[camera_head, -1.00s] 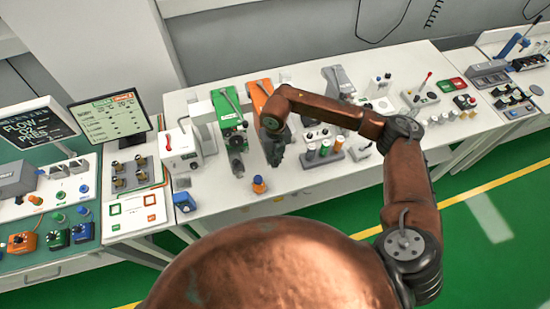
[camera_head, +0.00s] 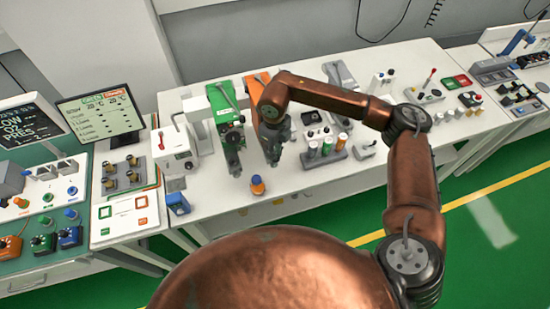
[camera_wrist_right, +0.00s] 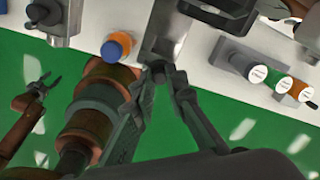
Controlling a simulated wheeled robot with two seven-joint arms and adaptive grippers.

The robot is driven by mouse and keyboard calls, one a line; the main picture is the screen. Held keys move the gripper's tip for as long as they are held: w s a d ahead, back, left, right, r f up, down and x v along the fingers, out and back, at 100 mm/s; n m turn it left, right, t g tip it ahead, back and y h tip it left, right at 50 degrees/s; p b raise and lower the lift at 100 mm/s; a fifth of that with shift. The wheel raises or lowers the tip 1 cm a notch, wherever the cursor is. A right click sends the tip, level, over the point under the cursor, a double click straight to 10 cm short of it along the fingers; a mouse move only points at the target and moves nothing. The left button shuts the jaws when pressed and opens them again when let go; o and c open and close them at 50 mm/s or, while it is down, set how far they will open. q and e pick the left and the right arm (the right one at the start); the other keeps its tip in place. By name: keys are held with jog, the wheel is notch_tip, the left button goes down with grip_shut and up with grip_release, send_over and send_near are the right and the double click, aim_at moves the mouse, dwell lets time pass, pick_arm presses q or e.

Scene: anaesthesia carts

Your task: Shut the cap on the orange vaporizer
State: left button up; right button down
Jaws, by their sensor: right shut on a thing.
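The orange vaporizer (camera_head: 252,87) stands on the white bench beside the green vaporizer (camera_head: 226,112). Its front is mostly hidden behind my right gripper (camera_head: 270,140). In the right wrist view, my right gripper (camera_wrist_right: 171,76) has its fingertips close together at the front end of a grey metal block (camera_wrist_right: 168,38). It is shut on a small dark part there, which looks like the cap; the fingers hide most of it. My left gripper (camera_wrist_right: 40,88) shows only in the right wrist view, at the left over the green floor, with its jaws apart and empty.
A small orange bottle with a blue top (camera_head: 257,186) stands near the bench's front edge, left of my right gripper. A grey rack of colour-topped vials (camera_head: 326,149) is to the right. A white device with a red lever (camera_head: 175,148) stands left.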

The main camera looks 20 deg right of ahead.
jog(key=n+b, duration=0.1)
jog(key=w+n+b, duration=0.1)
jog(key=n, duration=0.1)
jog(key=shift+f, duration=0.15)
jog(key=n+b, duration=0.3)
jog(key=shift+w+n, duration=0.3)
jog(key=shift+w, duration=0.05)
jog(key=n, duration=0.1)
jog(key=n+b, duration=0.2)
jog(key=shift+w+a, duration=0.25)
jog(key=shift+w, duration=0.15)
jog(key=shift+w+a+r+n+b, duration=0.15)
jog(key=shift+n+b, duration=0.3)
jog(key=shift+n, duration=0.35)
jog(key=shift+w+a+r+n+b, duration=0.1)
jog(key=shift+n+b, duration=0.35)
jog(key=shift+n, duration=0.35)
jog(key=shift+t, duration=0.3)
jog(key=c, duration=1.9)
grip_release()
jog(key=shift+c, duration=0.2)
